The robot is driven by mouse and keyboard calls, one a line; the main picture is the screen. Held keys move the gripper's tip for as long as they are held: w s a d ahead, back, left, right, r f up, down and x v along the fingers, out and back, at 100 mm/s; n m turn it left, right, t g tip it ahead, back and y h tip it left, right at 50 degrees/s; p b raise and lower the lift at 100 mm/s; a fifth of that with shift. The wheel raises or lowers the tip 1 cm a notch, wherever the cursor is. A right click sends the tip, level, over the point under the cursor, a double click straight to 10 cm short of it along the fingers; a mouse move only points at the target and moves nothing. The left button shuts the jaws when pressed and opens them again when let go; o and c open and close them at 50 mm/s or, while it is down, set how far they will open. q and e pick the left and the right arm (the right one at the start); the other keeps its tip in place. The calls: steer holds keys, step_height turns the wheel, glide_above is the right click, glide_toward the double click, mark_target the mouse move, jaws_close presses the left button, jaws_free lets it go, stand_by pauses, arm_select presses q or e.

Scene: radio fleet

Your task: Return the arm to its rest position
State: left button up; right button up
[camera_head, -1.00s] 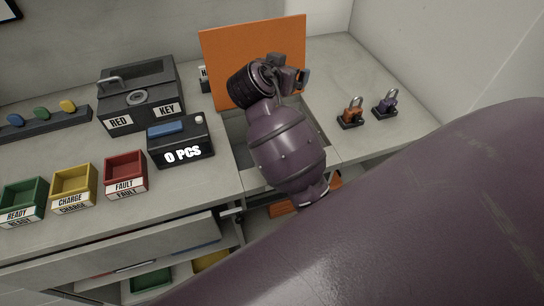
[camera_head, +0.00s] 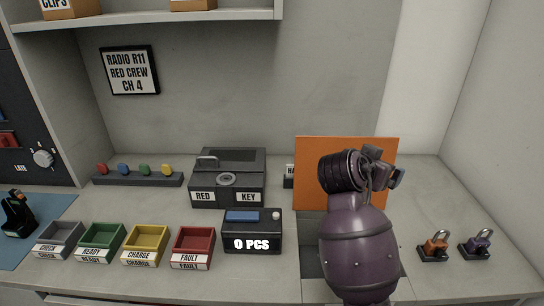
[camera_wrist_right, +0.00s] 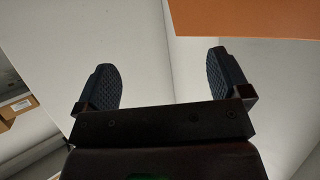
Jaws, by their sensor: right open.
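My right arm rises at the right of the head view, with its purple forearm in front of the counter. My right gripper (camera_head: 386,167) is up in front of the orange panel (camera_head: 312,160), which stands upright at the back of the counter. In the right wrist view the two dark ribbed fingers of the right gripper (camera_wrist_right: 168,82) are wide apart with nothing between them. The orange panel (camera_wrist_right: 250,18) shows at the top right there, beyond the fingers. My left gripper is not in view.
A black box labelled RED KEY (camera_head: 228,190), a 0 PCS counter (camera_head: 252,243) and a red FAULT tray (camera_head: 193,243) stand left of the arm. An orange padlock (camera_head: 436,247) and a purple padlock (camera_head: 480,245) stand to its right. A shelf (camera_head: 150,20) hangs above, at left.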

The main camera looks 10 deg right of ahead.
steer(key=s+f+n+y, duration=0.1)
steer(key=s+f+n, duration=0.1)
steer(key=s+f, duration=0.2)
steer(key=s+f+n+y, duration=0.2)
steer(key=s+f, duration=0.2)
steer(key=f, duration=0.2)
steer(key=s+f+n+g+y, duration=0.1)
steer(key=s+f+n+y, duration=0.1)
steer(key=s+f, duration=0.2)
steer(key=shift+a+f, duration=0.3)
steer(key=shift+f, duration=0.3)
steer(key=s+a+f+n+g+y, duration=0.1)
steer(key=s+a+f+n+y, duration=0.25)
steer(key=s, duration=0.45)
steer(key=s+a+f+n+g+y, duration=0.15)
steer(key=s+f, duration=0.25)
steer(key=s, duration=0.5)
steer(key=w+f+n+t+y, duration=0.1)
steer(key=w+f+t, duration=0.7)
steer(key=f, duration=0.2)
steer(key=shift+w+a+n, duration=0.15)
steer(key=shift+a+n, duration=0.05)
steer(key=shift+n, duration=0.1)
